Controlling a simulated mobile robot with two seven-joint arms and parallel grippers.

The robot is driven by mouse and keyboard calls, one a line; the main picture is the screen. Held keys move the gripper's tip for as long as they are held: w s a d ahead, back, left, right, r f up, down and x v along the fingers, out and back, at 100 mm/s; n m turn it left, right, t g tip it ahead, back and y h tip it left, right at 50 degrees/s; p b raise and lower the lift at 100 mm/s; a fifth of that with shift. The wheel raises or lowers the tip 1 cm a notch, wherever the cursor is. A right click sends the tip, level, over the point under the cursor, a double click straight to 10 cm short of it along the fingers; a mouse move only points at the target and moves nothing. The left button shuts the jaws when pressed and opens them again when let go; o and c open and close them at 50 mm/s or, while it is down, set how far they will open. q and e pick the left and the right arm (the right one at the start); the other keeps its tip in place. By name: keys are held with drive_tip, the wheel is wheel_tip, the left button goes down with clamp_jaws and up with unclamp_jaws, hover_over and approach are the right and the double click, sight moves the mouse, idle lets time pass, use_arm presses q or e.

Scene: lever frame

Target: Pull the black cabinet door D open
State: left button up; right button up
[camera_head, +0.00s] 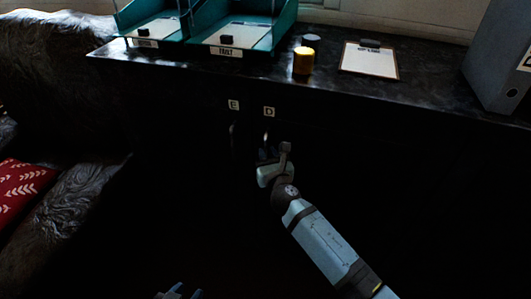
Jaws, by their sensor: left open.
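The black cabinet door D (330,160) is very dark and looks closed, with a small plate marked D (269,112) near its top left corner. Its upright handle (265,138) shows just below the plate. My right gripper (270,150) is at this handle, its fingers close to or overlapping the handle's lower part. I cannot tell whether the fingers touch it or grip it. My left gripper (180,293) shows only its fingertips at the bottom edge; it is open and away from the door.
Door E's plate (233,105) and handle (232,130) are just left of D. On the cabinet top (275,75) stand green trays (205,35), a yellow cylinder (303,62), a clipboard (369,61) and a grey box file (497,60). A furry seat with a red cushion (22,190) is left.

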drive_tip(key=shift+x, duration=0.95)
drive_tip(key=shift+c, duration=0.2)
clamp_jaws()
drive_tip(key=shift+s, duration=0.1)
